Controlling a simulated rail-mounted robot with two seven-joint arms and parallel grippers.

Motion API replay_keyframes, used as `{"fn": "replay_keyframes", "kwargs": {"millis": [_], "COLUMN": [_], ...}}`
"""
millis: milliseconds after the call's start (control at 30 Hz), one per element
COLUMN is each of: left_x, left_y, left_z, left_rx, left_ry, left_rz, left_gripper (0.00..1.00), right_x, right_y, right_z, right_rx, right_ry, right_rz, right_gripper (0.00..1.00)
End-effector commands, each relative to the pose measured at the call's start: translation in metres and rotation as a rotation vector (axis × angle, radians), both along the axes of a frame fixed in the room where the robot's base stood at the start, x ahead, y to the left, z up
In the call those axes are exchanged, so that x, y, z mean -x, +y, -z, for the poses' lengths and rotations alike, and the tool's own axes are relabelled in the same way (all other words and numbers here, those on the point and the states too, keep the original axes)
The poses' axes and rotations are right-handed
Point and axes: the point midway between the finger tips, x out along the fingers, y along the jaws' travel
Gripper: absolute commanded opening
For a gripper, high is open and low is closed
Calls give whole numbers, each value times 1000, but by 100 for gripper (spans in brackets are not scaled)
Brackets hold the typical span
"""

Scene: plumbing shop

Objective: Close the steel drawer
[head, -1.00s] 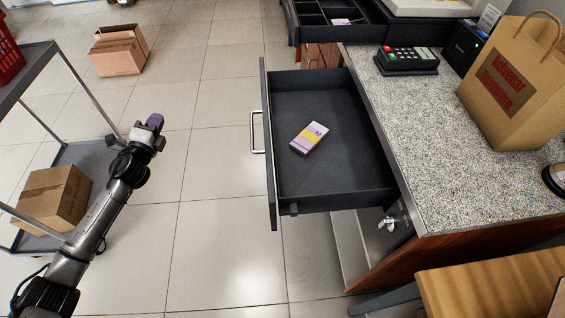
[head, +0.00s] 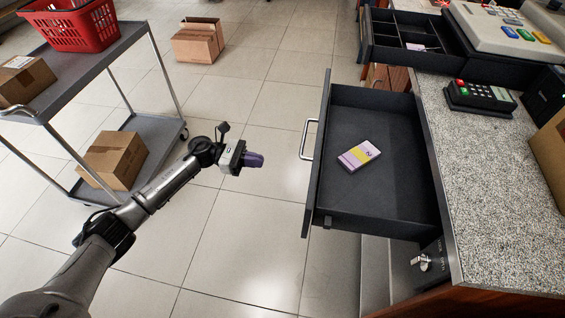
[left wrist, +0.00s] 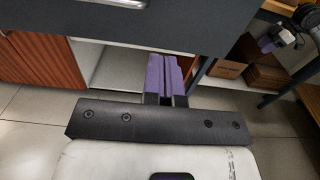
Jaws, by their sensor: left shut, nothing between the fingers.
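The dark steel drawer (head: 375,205) stands pulled out from the counter, with a bar handle (head: 308,140) on its front at the left. A pink and yellow packet (head: 358,155) lies inside it. My left gripper (head: 256,160) is shut and empty, left of the drawer front and apart from it, pointing toward it. In the left wrist view the purple fingers (left wrist: 167,75) are together, with the drawer front (left wrist: 200,25) and part of its handle across the top.
A grey trolley (head: 92,68) at the left carries a red basket (head: 70,24) and cardboard boxes. Another open drawer (head: 375,45) with compartments is at the back. A granite counter (head: 490,180) holds a card terminal (head: 478,98).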

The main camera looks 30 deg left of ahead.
Motion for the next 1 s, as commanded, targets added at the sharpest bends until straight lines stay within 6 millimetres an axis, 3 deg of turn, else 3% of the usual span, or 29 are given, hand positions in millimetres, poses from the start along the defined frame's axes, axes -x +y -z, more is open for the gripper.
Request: {"fn": "replay_keyframes", "kwargs": {"millis": [600,1000], "left_x": [-36,-45], "left_y": [-98,-125], "left_z": [0,0], "left_rx": [2,1], "left_ry": [-2,2], "left_rz": [0,-1], "left_gripper": [0,0], "right_x": [0,0], "right_y": [3,0], "right_z": [16,22], "right_rx": [-9,2], "right_ry": [0,0], "right_rz": [5,-2], "right_gripper": [43,43]}}
